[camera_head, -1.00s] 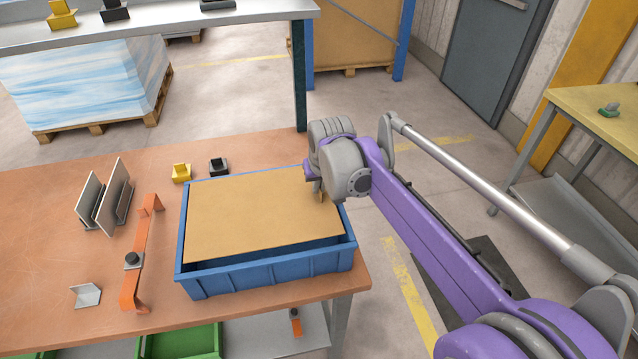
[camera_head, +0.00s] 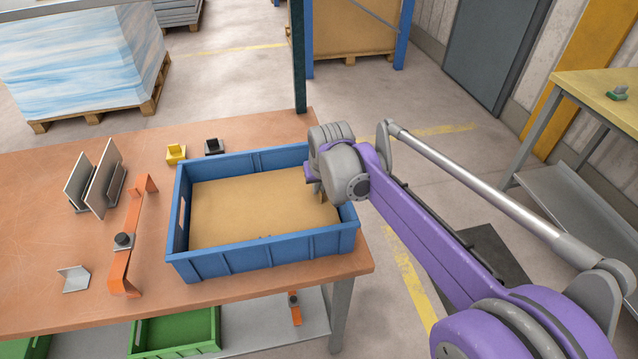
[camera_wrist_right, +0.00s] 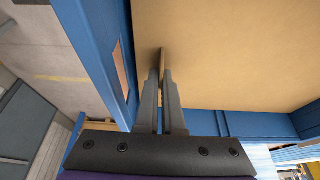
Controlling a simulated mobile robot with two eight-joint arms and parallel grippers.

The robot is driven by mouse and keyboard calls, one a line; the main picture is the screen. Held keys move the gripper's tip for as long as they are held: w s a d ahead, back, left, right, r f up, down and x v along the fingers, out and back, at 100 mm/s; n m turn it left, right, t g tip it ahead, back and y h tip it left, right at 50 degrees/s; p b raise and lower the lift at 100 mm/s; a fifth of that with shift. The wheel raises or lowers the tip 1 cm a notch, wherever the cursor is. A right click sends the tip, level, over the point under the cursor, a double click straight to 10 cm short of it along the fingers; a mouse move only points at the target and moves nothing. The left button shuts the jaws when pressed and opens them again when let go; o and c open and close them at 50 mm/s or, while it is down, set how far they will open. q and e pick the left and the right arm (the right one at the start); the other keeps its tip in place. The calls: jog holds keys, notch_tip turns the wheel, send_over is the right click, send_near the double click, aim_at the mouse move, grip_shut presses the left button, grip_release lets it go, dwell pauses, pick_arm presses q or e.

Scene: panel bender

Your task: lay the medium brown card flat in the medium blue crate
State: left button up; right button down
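The brown card (camera_head: 258,208) lies level inside the blue crate (camera_head: 265,250), below its rim, and covers nearly all of the crate's inside. Whether it touches the crate floor cannot be told. My right gripper (camera_head: 322,194) reaches down inside the crate's right end. In the right wrist view, its two fingers (camera_wrist_right: 163,78) are close together on a small upright brown tab at the edge of the card (camera_wrist_right: 225,50). The crate wall (camera_wrist_right: 95,50) runs close beside the fingers. My left gripper is out of view.
The crate stands at the right end of the brown table (camera_head: 60,200). Yellow (camera_head: 176,153) and black (camera_head: 213,147) blocks stand behind it. An orange bracket (camera_head: 130,240) and grey metal plates (camera_head: 97,182) are to its left. A green crate (camera_head: 178,330) sits below.

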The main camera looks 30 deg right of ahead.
jog(key=shift+f, duration=0.8)
jog(key=c, duration=1)
grip_release()
jog(key=shift+o, duration=0.2)
jog(key=v, duration=1.1)
jog(key=shift+p, duration=0.35)
jog(key=shift+f, duration=0.1)
